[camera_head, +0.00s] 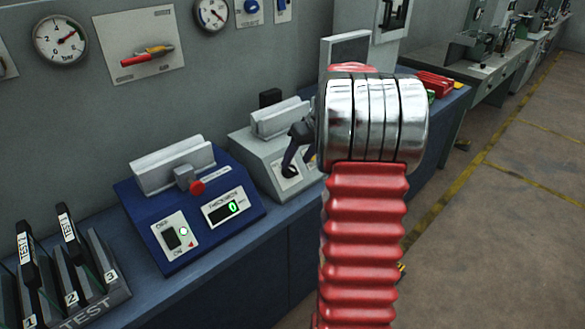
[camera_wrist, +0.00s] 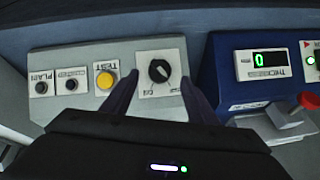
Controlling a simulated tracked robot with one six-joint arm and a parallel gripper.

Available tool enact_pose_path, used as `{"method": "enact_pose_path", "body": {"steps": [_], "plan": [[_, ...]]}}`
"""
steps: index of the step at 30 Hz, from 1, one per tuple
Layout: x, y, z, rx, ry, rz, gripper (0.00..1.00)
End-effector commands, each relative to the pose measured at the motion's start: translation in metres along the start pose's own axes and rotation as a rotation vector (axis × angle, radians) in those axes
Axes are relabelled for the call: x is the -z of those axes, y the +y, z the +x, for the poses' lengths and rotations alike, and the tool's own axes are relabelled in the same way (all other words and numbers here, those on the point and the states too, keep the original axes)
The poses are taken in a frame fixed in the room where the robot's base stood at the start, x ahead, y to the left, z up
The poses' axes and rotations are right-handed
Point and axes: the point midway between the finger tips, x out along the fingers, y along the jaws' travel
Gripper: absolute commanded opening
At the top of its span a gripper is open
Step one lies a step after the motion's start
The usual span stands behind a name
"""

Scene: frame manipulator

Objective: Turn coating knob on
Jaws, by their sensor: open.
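The coating knob (camera_wrist: 159,71) is a round black knob with a pale pointer mark, on a white plate of the grey machine (camera_wrist: 112,60). The wrist view shows it upside down, and the small label is hard to read. In the head view its white plate (camera_head: 291,176) is partly covered by my fingers. My gripper (camera_wrist: 159,86) is open and empty, with one dark finger to each side of the knob in the wrist view. I cannot tell whether either finger touches it. The head view shows my gripper (camera_head: 298,165) right at the plate.
On the grey machine, a yellow test button (camera_wrist: 105,80) and two black buttons sit left of the knob in the wrist view. The blue thickness device (camera_head: 190,207) with a red knob (camera_head: 197,187) stands beside it. A test rack (camera_head: 70,285) is at lower left.

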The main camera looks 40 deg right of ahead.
Motion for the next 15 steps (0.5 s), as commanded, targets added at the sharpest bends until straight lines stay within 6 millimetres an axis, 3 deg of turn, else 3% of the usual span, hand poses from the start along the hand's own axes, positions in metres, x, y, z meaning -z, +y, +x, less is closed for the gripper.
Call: {"method": "enact_pose_path", "body": {"steps": [7, 15], "plan": [[-0.001, 0.000, 0.036, 0.002, -0.002, 0.002, 0.53], [0.000, 0.000, 0.048, 0.000, 0.000, 0.001, 0.53]]}}
